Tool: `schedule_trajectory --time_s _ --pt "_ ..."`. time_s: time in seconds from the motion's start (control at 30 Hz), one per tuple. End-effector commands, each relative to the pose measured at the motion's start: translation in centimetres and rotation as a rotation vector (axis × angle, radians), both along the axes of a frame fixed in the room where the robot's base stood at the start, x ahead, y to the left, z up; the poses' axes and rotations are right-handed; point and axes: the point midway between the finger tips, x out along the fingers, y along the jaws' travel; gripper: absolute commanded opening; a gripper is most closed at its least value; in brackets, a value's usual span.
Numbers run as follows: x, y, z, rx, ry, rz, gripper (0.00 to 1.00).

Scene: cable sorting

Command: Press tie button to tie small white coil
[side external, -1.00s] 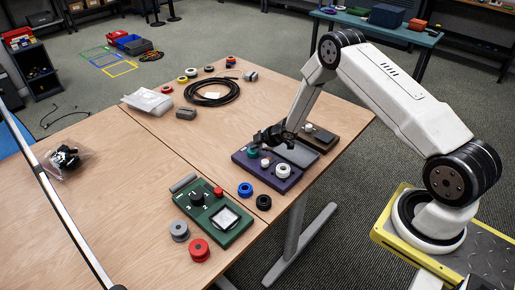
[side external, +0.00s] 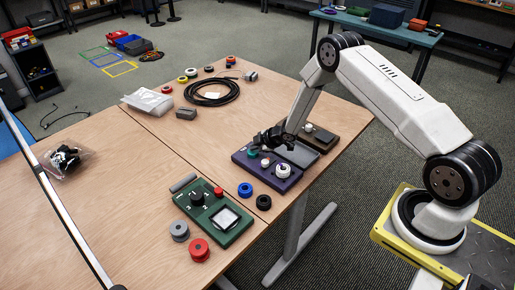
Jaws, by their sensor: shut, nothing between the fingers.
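A purple device (side external: 268,181) lies on the wooden table near its right edge. It carries a teal-green button (side external: 252,153), a small white knob-like part (side external: 266,162) and a white coil (side external: 283,170) at its front right. My gripper (side external: 262,143) is shut and empty. Its fingertips are just above and beside the teal-green button at the device's back left. I cannot tell from this view whether they touch it. My gripper hides part of the device's back edge.
A green device (side external: 232,238) with a red button stands at the front left. Blue (side external: 245,189) and black (side external: 263,202) spools lie between the two devices. A grey tray (side external: 298,153) and a brown device (side external: 320,137) sit right of my gripper. A black cable coil (side external: 212,92) lies farther back.

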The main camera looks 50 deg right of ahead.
Motion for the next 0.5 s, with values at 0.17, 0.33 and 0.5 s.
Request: schedule_trajectory --time_s 0.17,0.33,0.5 --pt "-0.1 0.0 0.0 0.0 0.003 -0.001 0.0" --pt "-0.1 0.0 0.5 0.0 0.004 0.001 0.0" --pt "-0.1 0.0 1.3 -0.001 0.003 0.0 0.0"
